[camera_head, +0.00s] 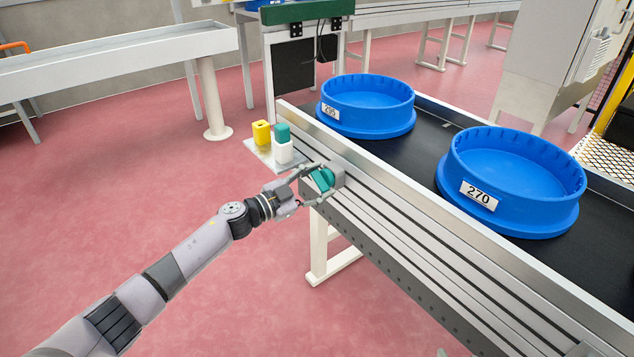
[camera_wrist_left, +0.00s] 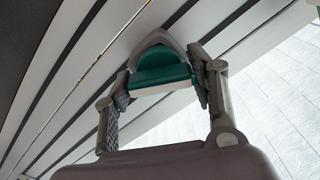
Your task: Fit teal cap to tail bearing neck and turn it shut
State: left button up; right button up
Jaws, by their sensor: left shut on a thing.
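The teal cap (camera_head: 323,179) is at the grey tail bearing housing (camera_head: 338,176) on the near end of the conveyor's side rail. My left gripper (camera_head: 318,181) is shut on the cap, with one finger on each side. In the left wrist view the teal cap (camera_wrist_left: 162,70) sits between my left fingers (camera_wrist_left: 160,88), with a pale strip along its near edge. The grey housing (camera_wrist_left: 153,42) arches right behind it. The neck is hidden behind the cap, so I cannot tell how far the cap is seated. My right gripper is out of view.
A small shelf (camera_head: 258,155) beside the rail holds a yellow container (camera_head: 261,133) and a white one with a teal top (camera_head: 283,145). Blue tubs (camera_head: 366,105) (camera_head: 510,180) stand on the black belt. The pink floor (camera_head: 200,290) around my arm is clear.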

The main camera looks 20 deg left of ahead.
pick_arm(q)
jog(key=shift+d+r, duration=0.1)
jog(key=shift+r, duration=0.05)
jog(key=shift+m, duration=1.4)
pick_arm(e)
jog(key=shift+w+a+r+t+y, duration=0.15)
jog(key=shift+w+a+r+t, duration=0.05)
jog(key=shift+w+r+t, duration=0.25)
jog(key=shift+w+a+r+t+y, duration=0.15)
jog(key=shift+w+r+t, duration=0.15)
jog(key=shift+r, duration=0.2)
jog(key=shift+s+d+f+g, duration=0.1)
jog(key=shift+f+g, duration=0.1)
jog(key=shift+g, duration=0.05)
